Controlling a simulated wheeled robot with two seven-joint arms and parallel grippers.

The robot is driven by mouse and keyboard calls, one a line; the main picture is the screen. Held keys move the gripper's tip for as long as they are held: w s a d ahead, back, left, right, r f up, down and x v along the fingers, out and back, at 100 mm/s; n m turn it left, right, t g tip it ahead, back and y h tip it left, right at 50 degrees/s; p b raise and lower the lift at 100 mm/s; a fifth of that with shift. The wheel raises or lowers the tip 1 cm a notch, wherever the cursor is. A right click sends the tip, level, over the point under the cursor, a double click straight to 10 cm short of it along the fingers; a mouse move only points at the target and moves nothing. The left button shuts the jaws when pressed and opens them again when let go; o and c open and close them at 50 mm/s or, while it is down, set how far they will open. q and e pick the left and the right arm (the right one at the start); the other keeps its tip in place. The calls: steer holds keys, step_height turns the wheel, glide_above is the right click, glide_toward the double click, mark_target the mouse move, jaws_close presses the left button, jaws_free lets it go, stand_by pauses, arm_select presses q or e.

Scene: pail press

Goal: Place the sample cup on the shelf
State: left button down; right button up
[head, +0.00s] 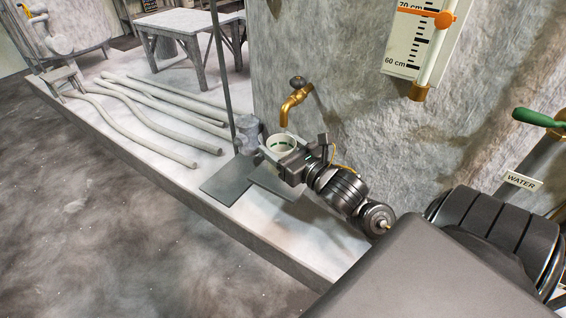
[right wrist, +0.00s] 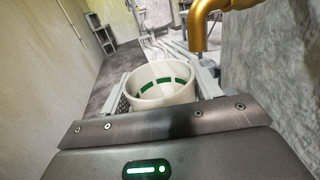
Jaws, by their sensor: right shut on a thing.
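The sample cup (head: 281,150) is white and open at the top, with green marks around its inside. It is upright, between the fingers of my right gripper (head: 284,146), which is shut on it. In the right wrist view the cup (right wrist: 160,92) shows between both fingers, and I cannot make out its contents. The cup is just below the brass tap (head: 293,101) on the rough wall; the tap's spout (right wrist: 198,30) shows above and right of the cup in the wrist view. A dark flat plate (head: 224,181), possibly the shelf, lies lower left of the cup. My left gripper is not in view.
Another dark plate (head: 275,182) is below my right gripper. A grey jug-like vessel (head: 248,130) and a thin upright post stand left of the cup. Long pale pipes (head: 150,120) lie on the ledge. A level gauge (head: 418,45) and green-handled valve (head: 538,117) are at right.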

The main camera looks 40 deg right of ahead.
steer(key=shift+w+d+f+p, duration=0.25)
steer(key=shift+w+d+p, duration=0.35)
steer(key=shift+w+p, duration=0.05)
steer(key=w+d+f, duration=0.1)
steer(key=f, duration=0.2)
steer(key=w+d+f+p, duration=0.1)
steer(key=f, duration=0.2)
steer(key=w+d+f, duration=0.2)
steer(key=f, duration=0.1)
steer(key=shift+w+f+p, duration=0.1)
steer(key=shift+f+p, duration=0.05)
steer(key=shift+p, duration=0.25)
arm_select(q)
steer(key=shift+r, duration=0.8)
arm_select(e)
steer(key=shift+a+f, duration=0.1)
steer(key=shift+f, duration=0.1)
steer(key=shift+f, duration=0.15)
steer(key=o, duration=0.9)
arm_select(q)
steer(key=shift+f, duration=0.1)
arm_select(e)
steer(key=shift+o, duration=0.2)
